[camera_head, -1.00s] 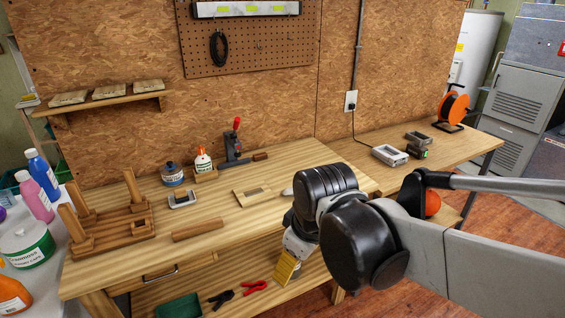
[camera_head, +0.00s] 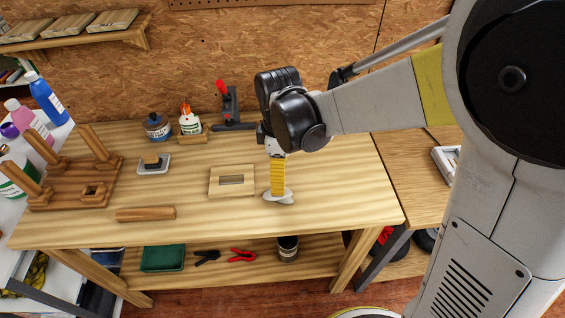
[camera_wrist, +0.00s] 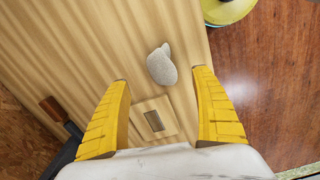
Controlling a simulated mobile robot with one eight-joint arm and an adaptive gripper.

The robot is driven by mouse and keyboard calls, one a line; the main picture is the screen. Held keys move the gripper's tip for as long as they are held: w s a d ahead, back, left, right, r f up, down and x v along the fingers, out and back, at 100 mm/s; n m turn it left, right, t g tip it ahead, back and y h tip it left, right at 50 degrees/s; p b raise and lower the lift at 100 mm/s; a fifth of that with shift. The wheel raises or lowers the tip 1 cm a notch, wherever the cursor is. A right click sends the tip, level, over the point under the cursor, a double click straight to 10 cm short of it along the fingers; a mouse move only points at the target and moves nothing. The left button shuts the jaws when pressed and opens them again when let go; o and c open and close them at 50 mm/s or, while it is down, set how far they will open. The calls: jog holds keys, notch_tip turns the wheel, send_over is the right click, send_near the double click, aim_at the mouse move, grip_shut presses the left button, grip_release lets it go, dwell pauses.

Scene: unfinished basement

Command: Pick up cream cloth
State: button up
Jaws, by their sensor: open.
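The cream cloth (camera_head: 279,198) is a small, crumpled off-white piece lying on the wooden workbench top (camera_head: 330,180), near its front edge. It also shows in the wrist view (camera_wrist: 161,66), just beyond and between the fingertips. My gripper (camera_head: 278,189) points down with its yellow fingers right over the cloth and partly hides it in the head view. In the wrist view my gripper (camera_wrist: 162,76) has its two fingers spread wide, with nothing held between them. I cannot tell whether the fingertips touch the cloth.
A flat wooden block with a slot (camera_head: 231,181) lies just left of my gripper. The bench top right of the cloth is clear.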

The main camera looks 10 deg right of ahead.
jog(key=f, duration=0.2)
jog(key=f+b, duration=0.1)
jog(key=shift+s+a+f, duration=0.1)
jog(key=shift+s+a, duration=0.05)
jog(key=shift+a, duration=0.1)
notch_tip(320, 180, down, 6)
jog(key=b, duration=0.3)
jog(key=shift+d, duration=0.15)
jog(key=c, duration=1.1)
